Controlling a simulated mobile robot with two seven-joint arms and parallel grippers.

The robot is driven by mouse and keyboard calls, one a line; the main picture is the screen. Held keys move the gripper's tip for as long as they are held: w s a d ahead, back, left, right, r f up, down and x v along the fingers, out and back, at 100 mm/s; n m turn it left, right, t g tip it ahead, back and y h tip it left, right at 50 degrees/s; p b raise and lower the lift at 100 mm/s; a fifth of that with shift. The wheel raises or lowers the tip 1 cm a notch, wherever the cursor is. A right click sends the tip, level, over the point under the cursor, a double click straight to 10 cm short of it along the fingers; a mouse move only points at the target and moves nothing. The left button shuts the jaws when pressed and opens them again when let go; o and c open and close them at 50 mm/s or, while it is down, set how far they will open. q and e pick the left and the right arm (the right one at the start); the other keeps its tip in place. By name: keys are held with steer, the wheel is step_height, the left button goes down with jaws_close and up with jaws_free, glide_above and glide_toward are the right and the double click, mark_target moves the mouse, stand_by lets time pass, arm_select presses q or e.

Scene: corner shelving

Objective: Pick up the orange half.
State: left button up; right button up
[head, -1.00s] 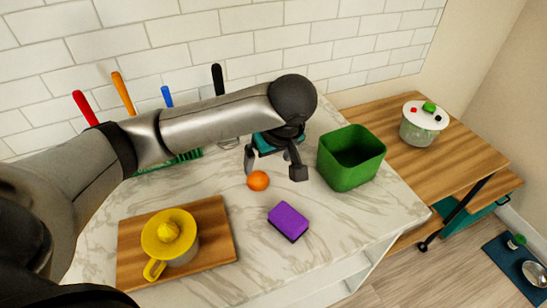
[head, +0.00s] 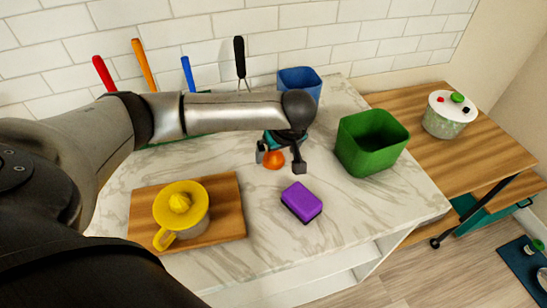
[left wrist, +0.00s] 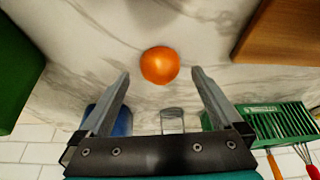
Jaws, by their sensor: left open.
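The orange half (head: 274,160) lies on the marble counter, left of the green bin and behind the purple sponge. It shows as a round orange shape in the left wrist view (left wrist: 160,65). My left gripper (head: 281,164) is open and sits just at the orange half in the head view. In the left wrist view the two fingers (left wrist: 160,78) point toward it, with the orange half centred just past the fingertips and no visible contact. My right gripper is not in view.
A green bin (head: 352,155) stands right of the gripper. A purple sponge (head: 302,200) lies in front. A yellow juicer (head: 185,207) stands on a wooden board (head: 229,213) at left. A blue container (head: 314,82) and a green rack (left wrist: 262,120) are toward the wall.

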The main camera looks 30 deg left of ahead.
mark_target(273, 157)
arm_select(q)
steer(key=x, duration=0.2)
steer(key=shift+a+f, duration=0.15)
steer(key=shift+f, duration=0.1)
steer(key=shift+w+f, duration=0.1)
steer(key=shift+f, duration=0.1)
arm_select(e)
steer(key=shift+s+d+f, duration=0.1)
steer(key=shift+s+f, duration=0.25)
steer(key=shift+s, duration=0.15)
arm_select(q)
steer(key=shift+c, duration=0.2)
steer(key=c, duration=1.3)
steer(key=shift+o, duration=0.2)
steer(key=shift+r, duration=0.15)
